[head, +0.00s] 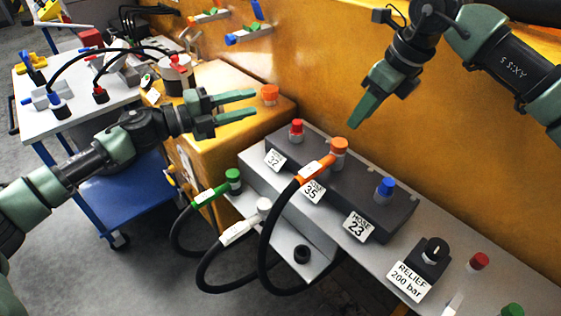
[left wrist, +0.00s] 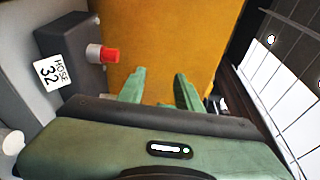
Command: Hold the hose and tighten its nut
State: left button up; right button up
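A hose with an orange end (head: 315,168) reaches the orange nut (head: 338,148) on the dark manifold block (head: 398,222), above the label HOSE 35. A hose with a green end (head: 218,190) and one with a white end (head: 240,230) hang at the front of the ledge. The block also bears a red fitting (head: 296,130) at HOSE 32 and a blue fitting (head: 385,188) at HOSE 23. My left gripper (head: 256,104) is open and empty, left of and above the red fitting. My right gripper (head: 354,124) points down above the orange nut, apart from it; its finger gap is hidden.
A RELIEF 200 bar knob (head: 432,252) and a second red fitting (head: 479,262) sit right along the ledge. An orange cap (head: 270,94) is on the yellow casting (head: 225,80). A cart (head: 120,112) with hoses and tools stands left. The yellow wall rises behind.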

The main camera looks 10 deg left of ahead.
pick_arm(q)
jog(key=s+d+f+m+g, duration=0.3)
jog(key=s+d+m+g, duration=0.2)
jog(key=d, duration=0.2)
jog(key=m+g, duration=0.3)
jog(key=m, duration=0.1)
send_near(312, 172)
jog(key=w+d+f, duration=0.2)
jog(key=d, duration=0.1)
jog(key=shift+y, duration=0.4)
jog(key=x, duration=0.7)
jog(key=shift+s+r, duration=0.1)
jog(key=shift+r, duration=0.05)
grip_shut()
